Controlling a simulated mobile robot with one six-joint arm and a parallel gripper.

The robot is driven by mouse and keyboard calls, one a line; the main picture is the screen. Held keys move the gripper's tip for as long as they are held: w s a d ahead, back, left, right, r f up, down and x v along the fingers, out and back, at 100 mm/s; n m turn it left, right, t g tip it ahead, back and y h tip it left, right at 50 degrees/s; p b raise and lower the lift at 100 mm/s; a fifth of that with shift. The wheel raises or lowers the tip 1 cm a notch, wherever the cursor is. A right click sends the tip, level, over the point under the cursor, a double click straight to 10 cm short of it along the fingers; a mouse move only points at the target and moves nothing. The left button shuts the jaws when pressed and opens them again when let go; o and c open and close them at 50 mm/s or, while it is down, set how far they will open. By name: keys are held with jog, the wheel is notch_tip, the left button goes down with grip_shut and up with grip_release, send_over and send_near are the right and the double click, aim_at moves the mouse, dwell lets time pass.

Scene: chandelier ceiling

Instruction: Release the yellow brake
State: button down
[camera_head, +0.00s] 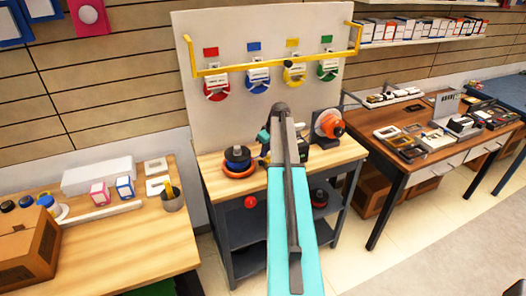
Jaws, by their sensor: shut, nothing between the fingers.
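The yellow brake (294,74) hangs on the upright white board, third from the left in a row. It has a yellow round body with a white upper part, and a yellow label (292,43) sits above it. A yellow rail crosses in front of it, hiding a strip. My gripper (266,138) is small in view and mostly hidden by my teal and grey arm. It is shut and empty, below the brake row and apart from the yellow brake.
Red (215,84), blue (257,78) and green (327,69) brakes share the board. The yellow rail (240,68) runs before them. On the bench (218,191) below stand a stacked disc item (238,160) and an orange-and-white wheel device (329,126). Cluttered tables flank it.

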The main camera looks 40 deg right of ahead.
aim_at(265, 165)
jog(key=shift+s+a+f+b, duration=0.1)
jog(key=shift+s+a+b, duration=0.25)
jog(key=shift+s, duration=0.6)
jog(key=shift+s+a+b, duration=0.2)
jog(key=shift+s+a, duration=0.25)
jog(key=shift+s, duration=0.5)
jog(key=w, duration=0.4)
jog(key=shift+w+b, duration=0.2)
jog(key=shift+b, duration=0.15)
jog(key=b+v, duration=0.3)
jog(key=v, duration=0.7)
jog(key=shift+s, duration=0.15)
